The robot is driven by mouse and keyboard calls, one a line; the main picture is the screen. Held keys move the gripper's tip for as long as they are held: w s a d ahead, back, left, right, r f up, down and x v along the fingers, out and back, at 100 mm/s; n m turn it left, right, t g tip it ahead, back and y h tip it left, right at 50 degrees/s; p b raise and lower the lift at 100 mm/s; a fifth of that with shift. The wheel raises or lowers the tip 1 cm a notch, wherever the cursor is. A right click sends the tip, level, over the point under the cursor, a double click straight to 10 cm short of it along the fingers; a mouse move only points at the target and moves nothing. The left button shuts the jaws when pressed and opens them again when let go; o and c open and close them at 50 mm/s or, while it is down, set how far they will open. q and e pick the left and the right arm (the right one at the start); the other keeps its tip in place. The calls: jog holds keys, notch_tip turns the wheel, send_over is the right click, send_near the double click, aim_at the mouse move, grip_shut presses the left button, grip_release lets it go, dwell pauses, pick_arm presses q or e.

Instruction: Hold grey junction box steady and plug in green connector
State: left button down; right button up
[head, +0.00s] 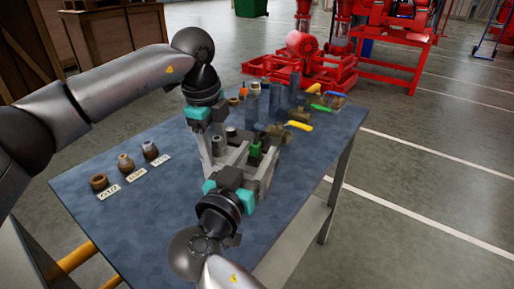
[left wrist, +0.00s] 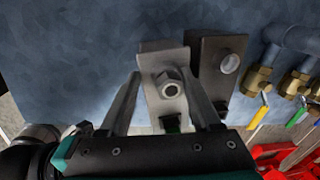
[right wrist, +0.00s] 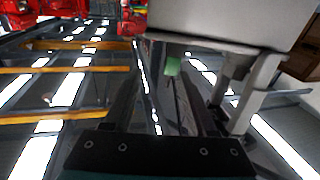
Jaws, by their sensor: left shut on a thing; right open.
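The grey junction box, a light grey block with a round metal fitting, shows in the left wrist view (left wrist: 150,65) between the fingers of my left gripper (left wrist: 165,85), which is shut on it. The box also fills the top of the right wrist view (right wrist: 220,18). The green connector (right wrist: 172,66) shows at the box's lower edge, between the spread fingers of my right gripper (right wrist: 187,80), which is open. A green piece also shows between the grippers in the head view (head: 255,149). The grippers partly hide the box there. I cannot tell whether the connector is fully seated.
A dark grey block (left wrist: 215,72) stands right beside the box. Valves with coloured handles (head: 299,125) and blue pipe pieces stand behind on the blue table (head: 150,215). The table's front left is clear.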

pick_arm(q)
grip_release()
jog(key=shift+f, duration=0.25)
jog(key=shift+s+a+r, duration=0.1)
jog(key=shift+s+r, duration=0.1)
jog(key=shift+r, duration=1.2)
jog(key=shift+s+a+r, duration=0.1)
jog(key=shift+s+r, duration=0.05)
jog(key=shift+r, duration=1.2)
jog(key=shift+s+r, duration=0.2)
jog(key=shift+r, duration=1.2)
